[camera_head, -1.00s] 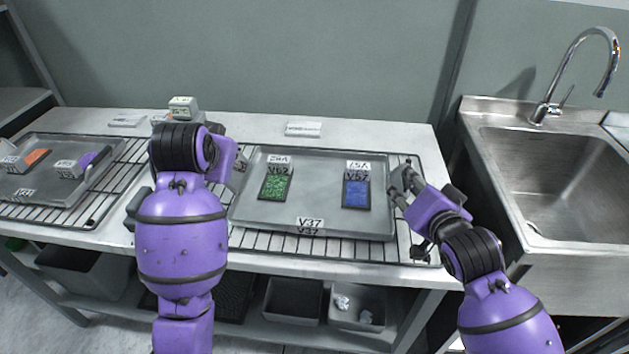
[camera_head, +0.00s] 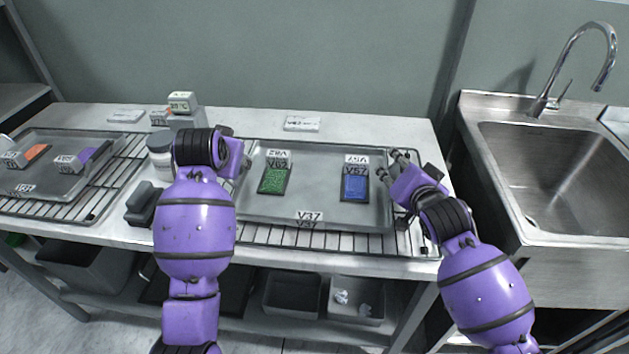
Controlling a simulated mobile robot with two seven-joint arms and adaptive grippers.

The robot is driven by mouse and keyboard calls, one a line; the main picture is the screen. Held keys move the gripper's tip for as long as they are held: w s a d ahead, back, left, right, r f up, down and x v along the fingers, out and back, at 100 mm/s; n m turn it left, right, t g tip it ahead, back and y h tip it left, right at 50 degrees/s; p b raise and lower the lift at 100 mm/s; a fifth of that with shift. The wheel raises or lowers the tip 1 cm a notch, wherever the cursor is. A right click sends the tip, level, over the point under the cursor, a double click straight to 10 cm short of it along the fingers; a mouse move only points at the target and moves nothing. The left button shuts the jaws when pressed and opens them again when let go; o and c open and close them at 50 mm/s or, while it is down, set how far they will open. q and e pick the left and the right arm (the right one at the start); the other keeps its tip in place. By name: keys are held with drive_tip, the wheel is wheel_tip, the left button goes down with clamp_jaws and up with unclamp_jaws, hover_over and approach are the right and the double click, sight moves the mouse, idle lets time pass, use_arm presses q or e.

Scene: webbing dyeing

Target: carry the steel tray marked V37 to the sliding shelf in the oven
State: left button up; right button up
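The steel tray marked V37 (camera_head: 330,209) lies flat on a wire rack on the table. It holds a green sample (camera_head: 274,179) labelled V62 at left and a blue sample (camera_head: 355,188) labelled V57 at right. My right gripper (camera_head: 391,165) is at the tray's right edge, with its two fingers apart; I cannot tell whether they touch the rim. My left gripper (camera_head: 241,165) is at the tray's left edge, mostly hidden behind its own wrist; its fingers cannot be made out. No oven or sliding shelf shows.
A second tray (camera_head: 45,193) with orange and purple samples lies on another rack (camera_head: 98,201) at left. A white-lidded jar (camera_head: 160,150), a display device (camera_head: 183,104) and a dark block (camera_head: 143,203) stand near my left arm. A steel sink (camera_head: 560,180) adjoins at right.

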use_arm(q)
drive_tip(key=c, duration=0.8)
use_arm(e)
drive_tip(key=c, duration=0.8)
use_arm(q)
clamp_jaws()
use_arm(e)
clamp_jaws()
use_arm(q)
drive_tip(key=shift+a, duration=0.1)
use_arm(e)
drive_tip(key=shift+d, duration=0.1)
